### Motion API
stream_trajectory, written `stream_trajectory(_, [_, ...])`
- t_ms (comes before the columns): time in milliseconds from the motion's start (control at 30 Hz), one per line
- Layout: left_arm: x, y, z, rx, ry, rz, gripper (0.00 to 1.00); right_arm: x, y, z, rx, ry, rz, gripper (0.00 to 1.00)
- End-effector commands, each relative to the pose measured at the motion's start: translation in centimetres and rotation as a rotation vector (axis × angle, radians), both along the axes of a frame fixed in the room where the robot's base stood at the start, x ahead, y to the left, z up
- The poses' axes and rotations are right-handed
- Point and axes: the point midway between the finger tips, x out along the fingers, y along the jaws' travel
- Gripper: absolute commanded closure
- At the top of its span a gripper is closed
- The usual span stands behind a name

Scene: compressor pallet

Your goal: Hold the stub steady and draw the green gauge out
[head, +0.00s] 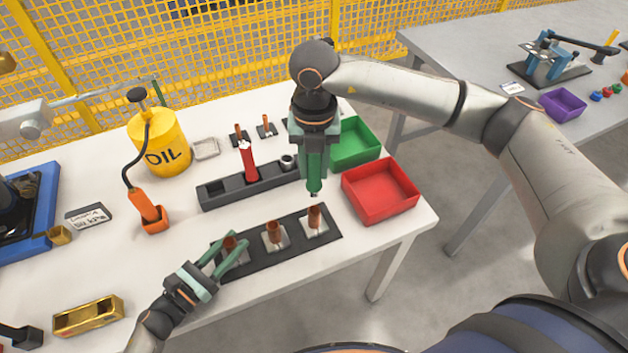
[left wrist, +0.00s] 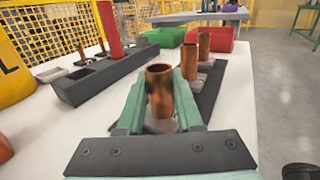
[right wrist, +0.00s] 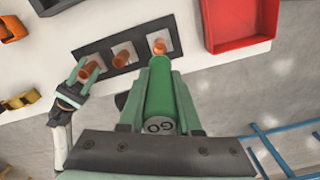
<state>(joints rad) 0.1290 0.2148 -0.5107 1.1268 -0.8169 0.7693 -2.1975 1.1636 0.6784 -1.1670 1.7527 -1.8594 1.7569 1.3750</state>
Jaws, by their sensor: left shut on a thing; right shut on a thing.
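Three copper stubs stand on pale squares along a dark strip (head: 330,222). My left gripper (head: 233,250) is shut on the leftmost stub (left wrist: 160,92), one finger on each side; its open top faces up. The middle stub (head: 274,233) and the right stub (head: 314,217) stand free. My right gripper (head: 314,165) is shut on the green gauge (right wrist: 160,92), a cylinder with "GO" on its end. The gauge points down, clear of the held stub. In the head view its tip shows just above the right stub; the exact gap is hard to judge.
A dark rack (head: 222,196) behind the strip holds a red gauge (head: 248,162). A red bin (head: 381,190) and a green bin (head: 354,142) stand at right. A yellow oil can (head: 160,145) and an orange holder (head: 150,214) stand at left. The front table edge is close.

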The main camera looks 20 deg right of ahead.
Motion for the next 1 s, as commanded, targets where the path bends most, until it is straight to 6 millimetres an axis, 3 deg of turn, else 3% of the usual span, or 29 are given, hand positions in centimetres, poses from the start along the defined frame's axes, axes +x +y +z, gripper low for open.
stream_trajectory(100, [-0.03,0.02,-0.08,0.002,0.001,0.0,1.0,0.0,0.02,1.01,0.0,-0.001,0.0,1.0])
stream_trajectory(367, [-0.03,0.02,-0.07,0.002,0.001,0.0,1.0,-0.02,0.03,1.22,0.0,0.0,0.0,1.0])
stream_trajectory(400, [-0.03,0.02,-0.07,0.002,0.001,0.0,0.63,-0.02,0.03,1.22,0.0,0.0,0.0,1.0])
stream_trajectory(600, [-0.02,0.01,-0.05,0.001,0.001,0.0,0.41,-0.02,0.03,1.2,0.0,0.0,0.0,1.0])
stream_trajectory(700, [-0.01,0.0,-0.03,0.001,0.001,0.0,0.3,-0.01,0.03,1.2,0.0,0.0,0.0,1.0])
stream_trajectory(1000, [-0.16,0.3,-0.06,0.001,0.001,0.001,0.3,-0.01,0.03,1.19,0.0,0.0,0.0,1.0])
